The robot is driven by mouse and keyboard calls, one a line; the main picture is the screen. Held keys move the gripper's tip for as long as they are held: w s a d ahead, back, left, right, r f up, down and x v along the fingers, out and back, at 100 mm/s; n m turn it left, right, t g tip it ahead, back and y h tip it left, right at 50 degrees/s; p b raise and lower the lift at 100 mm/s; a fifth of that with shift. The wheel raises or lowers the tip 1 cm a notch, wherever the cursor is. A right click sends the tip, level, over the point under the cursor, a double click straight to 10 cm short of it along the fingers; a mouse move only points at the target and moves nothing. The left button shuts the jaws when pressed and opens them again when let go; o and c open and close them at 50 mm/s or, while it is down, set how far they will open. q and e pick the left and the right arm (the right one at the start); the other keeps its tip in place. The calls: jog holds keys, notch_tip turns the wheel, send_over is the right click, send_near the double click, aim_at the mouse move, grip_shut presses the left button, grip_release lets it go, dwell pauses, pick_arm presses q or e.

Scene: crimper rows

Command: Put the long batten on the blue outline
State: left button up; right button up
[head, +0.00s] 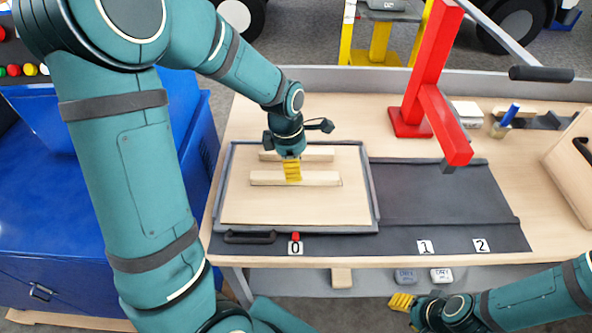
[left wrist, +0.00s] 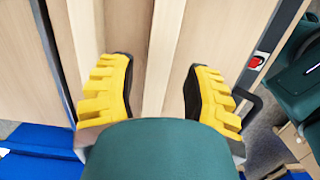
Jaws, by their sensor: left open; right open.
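The long batten (head: 260,178) is a pale wood strip lying crosswise on a light board in a grey-rimmed tray (head: 374,190). A shorter batten (head: 322,155) lies just behind it. My left gripper (head: 292,172) points down over the long batten's middle. In the left wrist view its yellow fingers (left wrist: 160,92) are open, one on each side of the long batten (left wrist: 166,50); I cannot tell if they touch it. The short batten (left wrist: 84,30) is outside the fingers. My right gripper (head: 402,302) is open and empty before the table's front edge. I see no blue outline.
A red press (head: 428,90) stands behind a dark mat (head: 440,195), which is clear right of the tray. Labels 0 (head: 295,248), 1 (head: 425,246) and 2 (head: 481,245) line the front. A blue cabinet (head: 90,240) stands left.

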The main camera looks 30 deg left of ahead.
pick_arm(q)
notch_tip(320, 180, up, 8)
jog(key=p, duration=0.1)
jog(key=shift+s+a+p, duration=0.25)
jog(key=shift+a+p, duration=0.15)
jog(key=shift+r, duration=0.1)
